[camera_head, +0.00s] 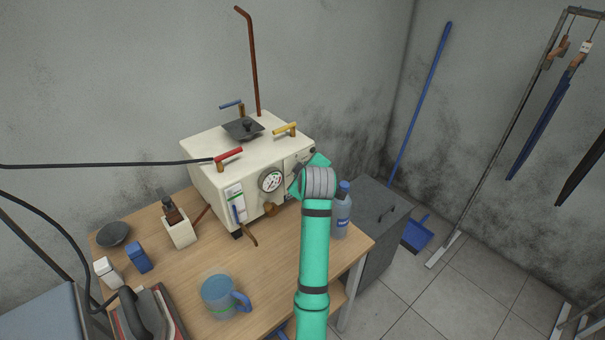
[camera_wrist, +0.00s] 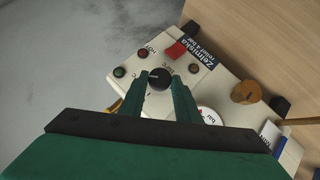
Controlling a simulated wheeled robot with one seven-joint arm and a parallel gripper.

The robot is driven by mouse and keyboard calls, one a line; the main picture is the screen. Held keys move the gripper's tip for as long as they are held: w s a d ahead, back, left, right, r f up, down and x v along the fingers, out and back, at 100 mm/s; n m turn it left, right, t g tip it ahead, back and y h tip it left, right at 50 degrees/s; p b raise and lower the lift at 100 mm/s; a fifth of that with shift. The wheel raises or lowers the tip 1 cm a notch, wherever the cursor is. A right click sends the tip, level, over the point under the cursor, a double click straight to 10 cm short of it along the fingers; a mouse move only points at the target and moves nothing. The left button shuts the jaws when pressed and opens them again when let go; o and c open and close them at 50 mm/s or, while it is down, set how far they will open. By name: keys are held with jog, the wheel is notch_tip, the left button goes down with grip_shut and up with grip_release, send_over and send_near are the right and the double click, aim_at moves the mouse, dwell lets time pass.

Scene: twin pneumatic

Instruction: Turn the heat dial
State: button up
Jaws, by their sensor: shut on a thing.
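The heat dial looks to be the round black knob (camera_wrist: 159,78) on the cream front panel of the machine, with small lettering around it. My gripper (camera_wrist: 160,88) has its two green fingers on either side of this knob and is shut on it. In the head view my green gripper (camera_head: 304,182) is at the right part of the front of the cream machine (camera_head: 208,178), and my wrist hides the knob there. The machine stands on the wooden table.
A pressure gauge (camera_head: 271,180) and a brown knob (camera_wrist: 246,92) are beside the dial. A red switch (camera_wrist: 176,51) and small round lamps sit close to the fingers. A bottle (camera_head: 341,212) stands right of my arm. A blue mug (camera_head: 219,296) stands at the table's front.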

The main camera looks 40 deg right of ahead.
jog(key=m+y, duration=0.1)
jog(key=y, duration=0.1)
jog(key=m+y, duration=0.1)
jog(key=y, duration=0.1)
jog(key=shift+d+r+g, duration=0.2)
jog(key=shift+d+g, duration=0.2)
dwell(0.4)
jog(key=o, duration=1)
jog(key=v, duration=1)
jog(key=shift+s+r, duration=0.2)
jog(key=shift+r, duration=0.05)
